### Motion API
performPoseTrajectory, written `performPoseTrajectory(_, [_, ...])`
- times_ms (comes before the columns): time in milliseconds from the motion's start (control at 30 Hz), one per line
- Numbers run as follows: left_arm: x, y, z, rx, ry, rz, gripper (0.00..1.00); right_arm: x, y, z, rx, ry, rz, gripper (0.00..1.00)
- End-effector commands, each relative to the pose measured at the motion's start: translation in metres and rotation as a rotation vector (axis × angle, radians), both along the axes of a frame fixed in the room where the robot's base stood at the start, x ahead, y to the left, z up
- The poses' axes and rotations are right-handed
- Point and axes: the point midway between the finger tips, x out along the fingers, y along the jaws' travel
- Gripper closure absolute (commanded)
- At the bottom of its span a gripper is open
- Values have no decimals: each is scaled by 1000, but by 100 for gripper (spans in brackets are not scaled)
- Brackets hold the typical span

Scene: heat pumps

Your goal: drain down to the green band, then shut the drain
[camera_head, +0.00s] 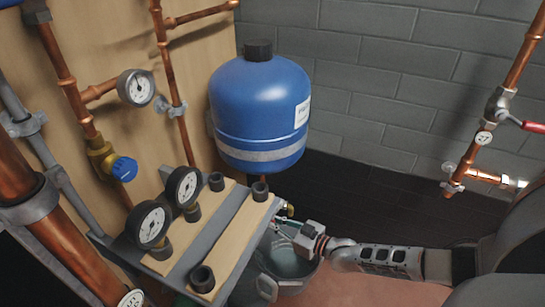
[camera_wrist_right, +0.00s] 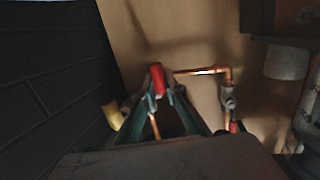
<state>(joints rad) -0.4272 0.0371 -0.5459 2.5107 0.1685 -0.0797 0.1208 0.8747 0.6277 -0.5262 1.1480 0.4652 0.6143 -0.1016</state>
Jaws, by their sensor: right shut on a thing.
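My right gripper (camera_head: 292,232) reaches in from the right, beside the manifold shelf and above a dark bucket (camera_head: 290,287). In the right wrist view the gripper (camera_wrist_right: 162,98) is shut on a red handle (camera_wrist_right: 157,76), which sits between the fingertips near copper pipe. In the head view the gripper hides most of this handle. A round gauge (camera_head: 136,87) is on the wooden board. Two black-rimmed gauges (camera_head: 183,187) (camera_head: 148,225) stand on the shelf. Their needles and any green band are too small to read. The bucket seems to hold some liquid. My left gripper is out of view.
A blue tank (camera_head: 259,112) stands behind the shelf (camera_head: 232,240). A blue-knobbed valve (camera_head: 124,168) and copper pipes are at left. A red-lever valve (camera_head: 532,126) is on the right pipe. A yellow part (camera_wrist_right: 113,115) is left of the gripper in the wrist view.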

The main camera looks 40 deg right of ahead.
Motion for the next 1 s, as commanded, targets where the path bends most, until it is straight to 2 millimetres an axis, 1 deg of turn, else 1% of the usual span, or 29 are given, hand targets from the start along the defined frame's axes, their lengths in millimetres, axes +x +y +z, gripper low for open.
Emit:
performPoseTrajectory(67, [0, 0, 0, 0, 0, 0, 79, 0, 1, 0, 0, 1, 1, 100])
performPoseTrajectory(100, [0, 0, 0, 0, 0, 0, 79, 0, 1, 0, 0, 1, 1, 82])
performPoseTrajectory(133, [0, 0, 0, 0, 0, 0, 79, 0, 1, 0, 0, 1, 1, 74])
performPoseTrajectory(167, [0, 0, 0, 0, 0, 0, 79, 0, 1, 0, 0, 1, 1, 72])
performPoseTrajectory(467, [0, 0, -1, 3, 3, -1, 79, 0, 0, 0, 0, 1, 0, 72])
performPoseTrajectory(633, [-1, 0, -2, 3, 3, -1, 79, -9, -2, 0, 0, 2, -1, 72])
performPoseTrajectory(767, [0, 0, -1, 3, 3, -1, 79, -28, -5, 2, 1, 4, 1, 72])
performPoseTrajectory(1000, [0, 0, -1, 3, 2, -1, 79, -73, -14, 7, 0, 4, 0, 72])
